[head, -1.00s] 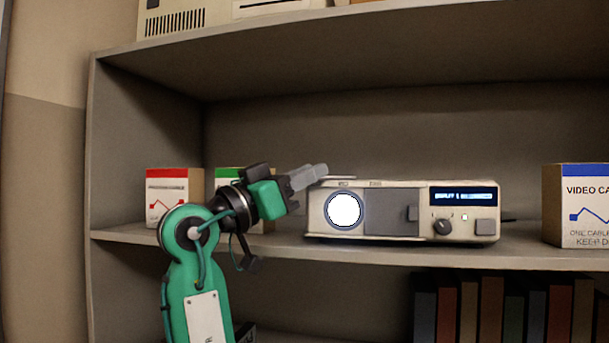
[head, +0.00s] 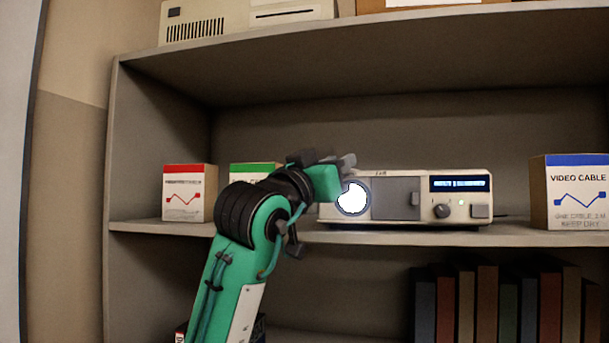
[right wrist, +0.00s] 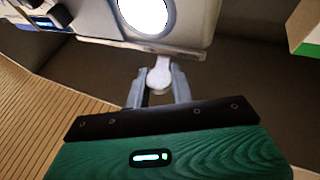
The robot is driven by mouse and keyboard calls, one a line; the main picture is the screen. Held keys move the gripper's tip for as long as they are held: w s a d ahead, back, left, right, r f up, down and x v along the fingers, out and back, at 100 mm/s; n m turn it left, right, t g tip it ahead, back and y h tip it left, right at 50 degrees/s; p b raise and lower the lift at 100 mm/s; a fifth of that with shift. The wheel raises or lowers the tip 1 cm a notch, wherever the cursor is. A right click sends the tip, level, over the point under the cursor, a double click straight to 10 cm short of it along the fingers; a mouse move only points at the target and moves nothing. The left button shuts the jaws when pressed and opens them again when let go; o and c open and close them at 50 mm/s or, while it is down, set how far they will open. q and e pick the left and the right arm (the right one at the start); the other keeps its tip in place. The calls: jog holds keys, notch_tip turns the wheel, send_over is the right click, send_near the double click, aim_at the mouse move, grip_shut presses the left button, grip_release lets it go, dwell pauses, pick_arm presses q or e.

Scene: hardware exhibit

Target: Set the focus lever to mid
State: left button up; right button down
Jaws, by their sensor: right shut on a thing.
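The cream projector (head: 455,208) stands on the middle shelf, with a bright round lens (head: 352,199), a grey door and a blue display on its front. My right gripper (head: 345,161) is at the projector's upper left edge, above the lens. In the right wrist view the projector front (right wrist: 190,25) fills the top. There my right gripper (right wrist: 158,88) is shut on a pale rounded lever (right wrist: 160,70) that sticks out by the lens side. In the head view the gripper and arm hide the lever, so its setting cannot be read. My left gripper is not in view.
A red-topped box (head: 188,195) and a green-topped box (head: 250,172) stand to the left, the latter partly behind my arm. A video cable box (head: 575,195) stands to the right. Another shelf is above, and books (head: 490,300) stand below.

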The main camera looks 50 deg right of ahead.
jog(key=shift+s+d+f, duration=0.15)
jog(key=shift+s, duration=0.3)
jog(key=shift+s+d+b, duration=0.1)
jog(key=shift+s+b, duration=0.05)
jog(key=shift+b, duration=0.15)
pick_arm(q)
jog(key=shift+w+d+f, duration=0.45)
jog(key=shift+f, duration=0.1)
pick_arm(e)
jog(key=shift+s+d+g, duration=0.15)
jog(key=shift+s+g, duration=0.25)
jog(key=shift+s, duration=0.05)
